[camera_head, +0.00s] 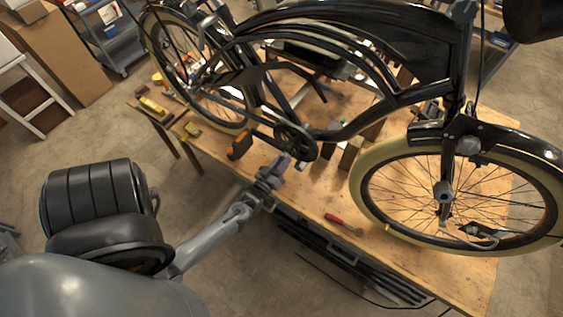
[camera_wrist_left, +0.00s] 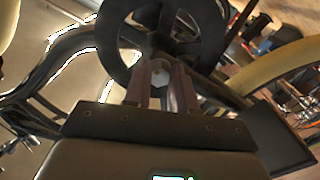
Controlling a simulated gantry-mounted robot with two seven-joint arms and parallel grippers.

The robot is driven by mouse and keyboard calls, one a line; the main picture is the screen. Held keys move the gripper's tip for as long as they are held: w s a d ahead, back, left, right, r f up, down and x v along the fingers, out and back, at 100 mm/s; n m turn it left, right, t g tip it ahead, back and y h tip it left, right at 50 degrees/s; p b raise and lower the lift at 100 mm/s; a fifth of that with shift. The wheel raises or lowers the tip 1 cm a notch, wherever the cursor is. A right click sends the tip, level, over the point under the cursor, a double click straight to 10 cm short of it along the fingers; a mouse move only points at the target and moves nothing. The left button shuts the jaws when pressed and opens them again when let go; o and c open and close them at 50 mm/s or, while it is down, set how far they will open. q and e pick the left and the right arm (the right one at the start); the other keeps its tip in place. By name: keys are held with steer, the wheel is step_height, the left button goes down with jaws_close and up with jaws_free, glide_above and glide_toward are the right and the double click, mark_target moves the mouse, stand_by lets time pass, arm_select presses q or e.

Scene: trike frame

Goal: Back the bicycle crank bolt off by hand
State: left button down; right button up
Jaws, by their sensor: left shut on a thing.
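The black bicycle (camera_head: 350,60) stands over the wooden workbench. Its crank and chainring (camera_head: 293,139) are at the lower middle of the frame, and the chainring also shows in the left wrist view (camera_wrist_left: 115,50). My left gripper (camera_head: 283,163) reaches up to the crank from the lower left. In the left wrist view its two fingers (camera_wrist_left: 160,85) are closed around the crank bolt (camera_wrist_left: 158,68) at the chainring's centre. The bolt is mostly hidden between the fingertips. My right gripper is in neither view.
The workbench (camera_head: 305,200) carries a red-handled tool (camera_head: 343,223) near its front edge and a yellow tool (camera_head: 152,106) at the left. The front wheel (camera_head: 362,190) stands at the right. Floor in front of the bench is open.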

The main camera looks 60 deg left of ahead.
arm_select(q)
steer(key=shift+f, duration=0.1)
stand_by(0.3)
steer(key=c, duration=1.3)
jaws_free()
steer(key=o, duration=0.4)
steer(key=shift+w, duration=0.1)
steer(key=shift+p+v, duration=1.5)
steer(key=shift+v, duration=3.9)
steer(key=shift+a, duration=0.1)
